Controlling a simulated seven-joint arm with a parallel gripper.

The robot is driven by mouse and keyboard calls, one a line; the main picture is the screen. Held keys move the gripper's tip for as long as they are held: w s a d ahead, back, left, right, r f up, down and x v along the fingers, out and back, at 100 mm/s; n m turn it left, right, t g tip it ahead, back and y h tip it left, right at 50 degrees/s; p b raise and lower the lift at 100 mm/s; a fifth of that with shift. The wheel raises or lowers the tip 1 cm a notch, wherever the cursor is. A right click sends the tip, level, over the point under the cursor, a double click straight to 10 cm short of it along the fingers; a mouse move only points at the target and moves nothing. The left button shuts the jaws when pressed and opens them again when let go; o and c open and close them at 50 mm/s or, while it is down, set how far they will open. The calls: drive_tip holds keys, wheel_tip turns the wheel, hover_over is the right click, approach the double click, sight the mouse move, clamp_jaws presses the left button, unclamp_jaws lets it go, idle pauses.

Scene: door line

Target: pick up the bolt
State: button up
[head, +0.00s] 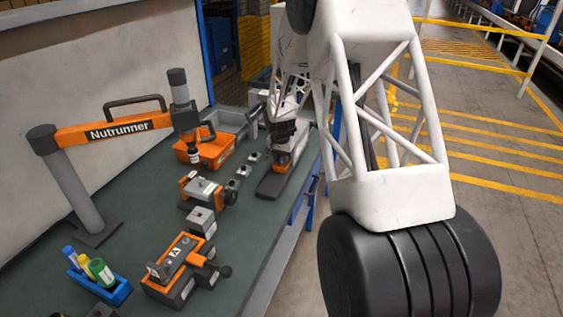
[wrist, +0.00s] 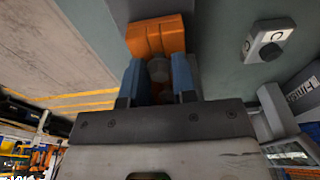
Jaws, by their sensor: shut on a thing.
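My gripper (wrist: 158,82) shows in the wrist view as two blue fingers, closed on a small grey round-headed piece that looks like the bolt (wrist: 158,69). An orange block (wrist: 157,38) lies just beyond the fingertips. Whether the bolt still touches the block cannot be told. In the head view, my gripper (head: 284,146) is at the far end of the bench, over an orange and dark fixture (head: 272,188). The bolt cannot be made out there; the gripper and fixture hide it.
The green bench (head: 232,238) carries an orange and grey clamp (head: 203,191), several small grey blocks, an orange tray (head: 206,152) and another orange fixture (head: 180,268) in front. The Nutrunner stand (head: 114,131) is at left. A blue pen holder (head: 98,283) sits at front left.

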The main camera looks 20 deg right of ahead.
drive_tip(key=shift+r, duration=0.15)
drive_tip(key=shift+r, duration=0.55)
drive_tip(key=shift+s+a+r, duration=0.1)
drive_tip(key=shift+s+r, duration=0.1)
drive_tip(key=shift+r, duration=0.35)
drive_tip(key=shift+s+r, duration=0.2)
drive_tip(key=shift+r, duration=0.35)
drive_tip(key=s+a, duration=0.1)
drive_tip(key=s, duration=0.6)
drive_tip(key=s+a+r, duration=0.1)
drive_tip(key=s+a, duration=0.1)
drive_tip(key=s, duration=0.5)
drive_tip(key=shift+s+a+r, duration=0.2)
drive_tip(key=shift+s+a, duration=0.05)
drive_tip(key=shift+s, duration=0.15)
drive_tip(key=shift+w, duration=0.1)
